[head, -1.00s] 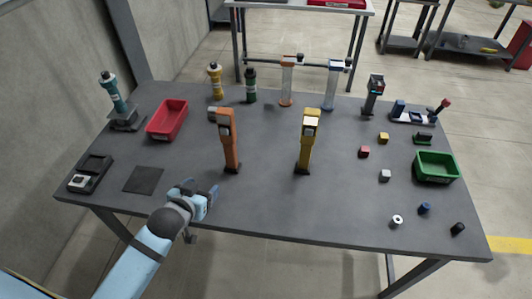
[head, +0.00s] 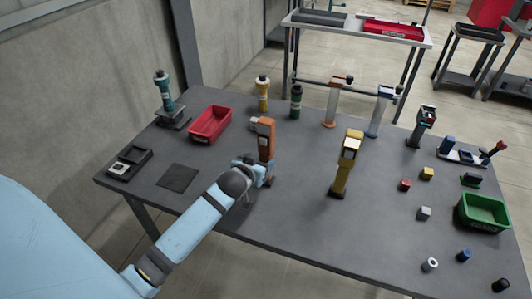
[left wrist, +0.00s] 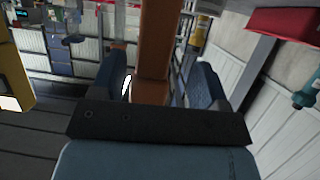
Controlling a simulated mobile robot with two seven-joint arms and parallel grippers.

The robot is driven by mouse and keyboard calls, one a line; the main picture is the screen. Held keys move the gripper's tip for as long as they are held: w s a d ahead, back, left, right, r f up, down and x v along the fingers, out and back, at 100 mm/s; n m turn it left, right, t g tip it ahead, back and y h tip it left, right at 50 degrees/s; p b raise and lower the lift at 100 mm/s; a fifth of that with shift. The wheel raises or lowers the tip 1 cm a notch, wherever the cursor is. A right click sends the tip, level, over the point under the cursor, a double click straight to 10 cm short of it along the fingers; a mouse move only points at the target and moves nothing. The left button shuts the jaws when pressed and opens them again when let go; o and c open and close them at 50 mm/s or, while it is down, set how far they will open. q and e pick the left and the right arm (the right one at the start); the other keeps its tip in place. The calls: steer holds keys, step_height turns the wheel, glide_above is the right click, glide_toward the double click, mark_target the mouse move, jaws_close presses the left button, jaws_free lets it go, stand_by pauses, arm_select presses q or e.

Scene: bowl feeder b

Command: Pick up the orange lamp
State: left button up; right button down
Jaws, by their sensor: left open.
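The orange lamp (head: 266,138) stands upright on the grey table, left of the yellow lamp (head: 346,165). My left gripper (head: 257,170) is at the lower part of the orange lamp and hides some of it in the head view. In the left wrist view the orange lamp's body (left wrist: 154,45) runs between the two dark fingers of my left gripper (left wrist: 160,82), which are apart on either side of it. A gap shows beside the lamp, at least on the right. My right gripper is not in view.
A yellow lamp stands upright to the right. A red bin (head: 210,124) is behind and left, a dark square mat (head: 178,178) at left. Bottles and clear tubes stand at the back. Small blocks and a green bin (head: 484,212) are at right. The front middle is clear.

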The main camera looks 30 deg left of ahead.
mark_target(264, 161)
arm_select(q)
steer(key=x, duration=0.4)
steer(key=shift+w+d+f, duration=0.2)
steer(key=shift+d+f, duration=0.05)
steer(key=shift+c, duration=0.5)
steer(key=c, duration=1.1)
steer(key=shift+r, duration=0.1)
steer(key=shift+c, duration=0.2)
step_height(264, 161, up, 20)
steer(key=shift+f+p, duration=0.2)
steer(key=shift+p, duration=0.35)
steer(key=shift+a+r, duration=0.1)
steer(key=shift+r, duration=0.1)
